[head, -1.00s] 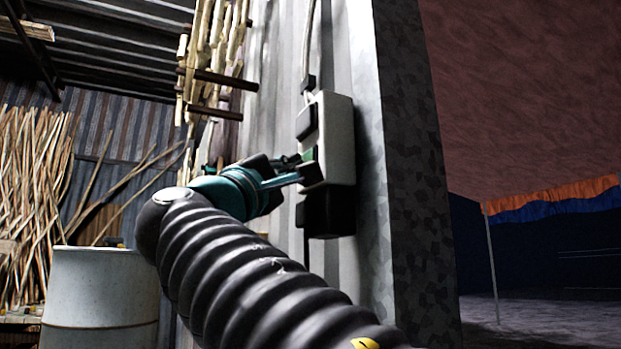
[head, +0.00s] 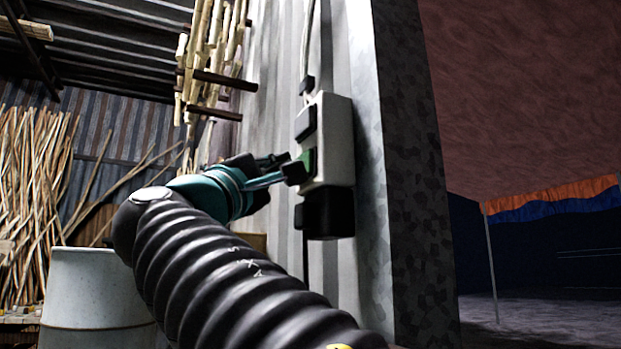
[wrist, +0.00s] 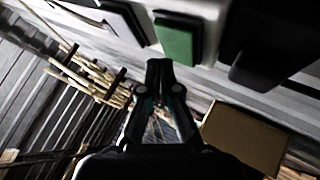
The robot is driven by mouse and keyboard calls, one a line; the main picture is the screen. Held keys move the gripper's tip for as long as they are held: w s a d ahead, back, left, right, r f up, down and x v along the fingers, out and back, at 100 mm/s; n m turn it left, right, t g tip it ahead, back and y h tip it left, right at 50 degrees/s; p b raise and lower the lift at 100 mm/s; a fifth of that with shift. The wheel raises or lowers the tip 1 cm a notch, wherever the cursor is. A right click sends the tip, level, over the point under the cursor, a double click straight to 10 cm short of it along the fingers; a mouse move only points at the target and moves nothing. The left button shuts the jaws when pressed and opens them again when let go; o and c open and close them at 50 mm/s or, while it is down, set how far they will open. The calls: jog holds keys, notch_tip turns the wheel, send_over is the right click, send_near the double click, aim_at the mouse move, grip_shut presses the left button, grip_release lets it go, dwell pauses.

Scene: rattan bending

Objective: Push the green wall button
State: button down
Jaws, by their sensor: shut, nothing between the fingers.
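The green button (head: 310,158) is on the pale wall box (head: 334,130), partly behind my gripper tip in the head view. A small gap seems to show there, but I cannot tell the depth.
A cable runs up the corrugated wall. A white barrel (head: 97,290) and rattan poles (head: 32,190) stand at the left. A brown box (wrist: 243,137) shows in the wrist view.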

jog(key=shift+s+a+p, duration=0.15)
jog(key=shift+s+a, duration=0.3)
jog(key=shift+a, duration=0.25)
jog(key=shift+s+a+p, duration=0.2)
jog(key=shift+s+a, duration=0.2)
jog(key=shift+a, duration=0.35)
jog(key=shift+s+a+p, duration=0.15)
jog(key=shift+s+a, duration=0.3)
jog(key=shift+a, duration=0.25)
